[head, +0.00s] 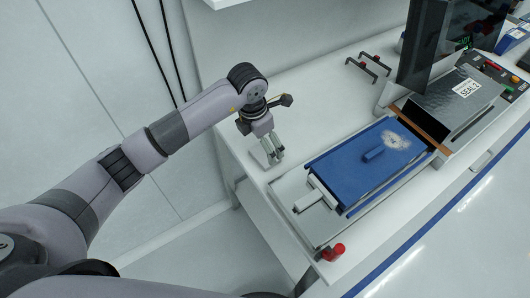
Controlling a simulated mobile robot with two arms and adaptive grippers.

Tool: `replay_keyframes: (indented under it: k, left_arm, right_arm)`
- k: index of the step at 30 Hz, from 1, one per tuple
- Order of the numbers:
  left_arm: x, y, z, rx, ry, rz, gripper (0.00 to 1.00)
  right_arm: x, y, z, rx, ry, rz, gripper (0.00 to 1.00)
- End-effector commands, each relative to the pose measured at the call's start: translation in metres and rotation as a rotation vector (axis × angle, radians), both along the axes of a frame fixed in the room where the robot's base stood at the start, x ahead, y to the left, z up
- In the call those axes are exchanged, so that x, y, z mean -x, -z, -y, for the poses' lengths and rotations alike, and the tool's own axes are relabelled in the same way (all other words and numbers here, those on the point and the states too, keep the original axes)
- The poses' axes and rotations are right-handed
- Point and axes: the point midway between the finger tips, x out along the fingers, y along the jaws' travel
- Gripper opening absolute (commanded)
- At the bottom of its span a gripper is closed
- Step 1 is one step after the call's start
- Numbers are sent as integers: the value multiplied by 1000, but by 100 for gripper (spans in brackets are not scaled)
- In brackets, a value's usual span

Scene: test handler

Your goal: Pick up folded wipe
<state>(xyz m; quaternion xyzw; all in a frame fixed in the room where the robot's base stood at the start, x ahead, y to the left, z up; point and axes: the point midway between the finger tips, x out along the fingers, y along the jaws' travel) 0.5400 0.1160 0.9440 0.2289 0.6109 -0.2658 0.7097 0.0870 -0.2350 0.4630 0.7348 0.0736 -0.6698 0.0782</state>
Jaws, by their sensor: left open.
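My left gripper (270,154) hangs fingers-down over the left end of the white bench, to the left of the blue plate (340,172). It is open, and I see nothing clearly held in it. A small blue block-like piece (373,154) lies on the middle of the blue plate; I cannot tell whether it is the folded wipe or a handle. A pale, dusty patch (397,141) marks the plate to its right. My right gripper is not in view.
The white bench (310,100) is clear behind the plate. A dark metal box with a label (455,103) stands at the plate's right end. Two dark handles (369,67) are at the back. A red knob (333,252) sits at the front corner.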

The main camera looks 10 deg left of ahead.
Motion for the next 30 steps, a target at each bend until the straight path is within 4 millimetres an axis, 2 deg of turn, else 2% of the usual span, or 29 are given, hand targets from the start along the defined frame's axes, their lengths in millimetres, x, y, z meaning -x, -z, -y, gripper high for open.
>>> replay_keyframes:
  k: [7, 12, 20, 30]
  left_arm:
    - [-3, 27, 3, 1, -3, -6, 94]
    - [-6, 48, 5, 1, -1, -2, 94]
    - [-7, 52, 5, 1, 0, 1, 94]
    - [-7, 52, 5, 1, -1, 1, 72]
  right_arm:
    - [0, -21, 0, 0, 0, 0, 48]
    - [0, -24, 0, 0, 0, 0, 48]
    - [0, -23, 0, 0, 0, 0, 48]
    - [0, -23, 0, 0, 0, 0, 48]
